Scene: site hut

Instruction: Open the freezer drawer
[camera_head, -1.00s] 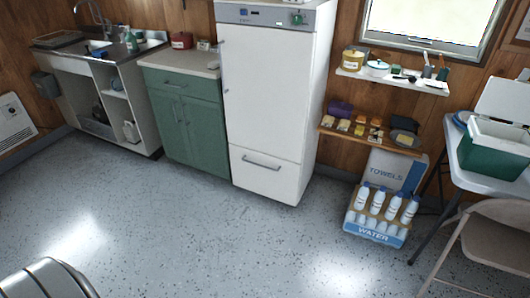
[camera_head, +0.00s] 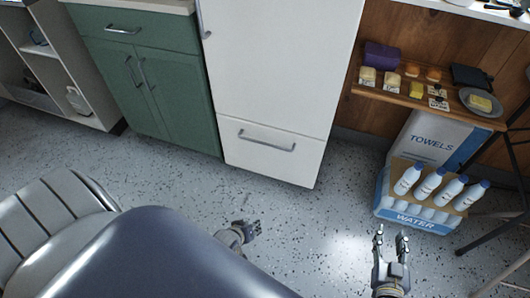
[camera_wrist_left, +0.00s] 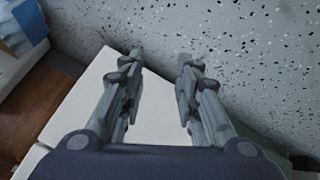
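The freezer drawer (camera_head: 268,160) is the lower white panel of the tall white fridge (camera_head: 275,65). It looks shut, flush with the door above, and its grey bar handle (camera_head: 266,140) runs across its upper part. My left gripper (camera_head: 254,229) is low in front of the drawer, apart from it, partly hidden by my arm. In the left wrist view its fingers (camera_wrist_left: 160,60) are apart with nothing between them, and the white fridge (camera_wrist_left: 85,110) shows behind. My right gripper (camera_head: 391,238) is open and empty, right of the drawer and in front of the water pack.
A green cabinet (camera_head: 150,90) stands against the fridge's left side. To the right are a water-bottle pack (camera_head: 415,218), a towels box (camera_head: 428,140) and a low wooden shelf (camera_head: 420,98) with small items. Speckled floor (camera_head: 190,190) in front of the drawer is clear.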

